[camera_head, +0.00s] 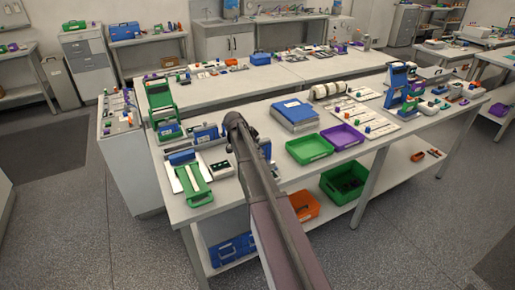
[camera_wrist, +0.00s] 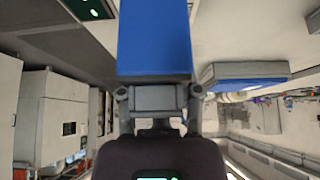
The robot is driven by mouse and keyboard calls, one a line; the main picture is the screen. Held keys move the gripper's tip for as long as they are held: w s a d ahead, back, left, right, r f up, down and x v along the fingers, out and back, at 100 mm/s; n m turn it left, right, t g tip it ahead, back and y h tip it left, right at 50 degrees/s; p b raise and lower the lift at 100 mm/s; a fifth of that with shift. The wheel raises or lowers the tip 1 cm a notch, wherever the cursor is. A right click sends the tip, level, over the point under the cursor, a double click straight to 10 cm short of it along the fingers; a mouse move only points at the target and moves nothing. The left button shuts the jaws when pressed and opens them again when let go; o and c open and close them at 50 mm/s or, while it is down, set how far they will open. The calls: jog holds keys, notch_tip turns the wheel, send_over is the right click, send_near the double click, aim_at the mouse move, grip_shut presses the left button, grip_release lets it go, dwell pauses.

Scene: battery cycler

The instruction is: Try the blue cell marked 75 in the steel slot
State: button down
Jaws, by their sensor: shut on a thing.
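My gripper (camera_wrist: 156,97) is shut on a blue block-shaped cell (camera_wrist: 153,38), which fills the top middle of the wrist view. No number is readable on it. In the head view my arm reaches over the near bench, and its own links hide the gripper and most of what it holds. Blue cells sit left of the arm: one (camera_head: 181,157) at the green-framed fixture and one (camera_head: 206,134) at a grey holder behind it. I cannot tell which slot is the steel one.
A blue-topped box (camera_head: 295,111) stands right of my arm, also in the wrist view (camera_wrist: 245,70). A green bin (camera_head: 309,149) and purple bin (camera_head: 342,136) lie near the front edge. A tall green stand (camera_head: 161,98) is at the left. Bare bench (camera_head: 225,205) shows at the front left.

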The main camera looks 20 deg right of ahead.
aim_at(258, 137)
jog(key=shift+f+b, duration=0.3)
jog(key=shift+f, duration=0.05)
dwell(0.3)
jog(key=shift+r+p, duration=0.3)
dwell(0.9)
jog(key=shift+d+r+p, duration=0.1)
jog(key=shift+r+p, duration=4.1)
jog(key=shift+r, duration=0.05)
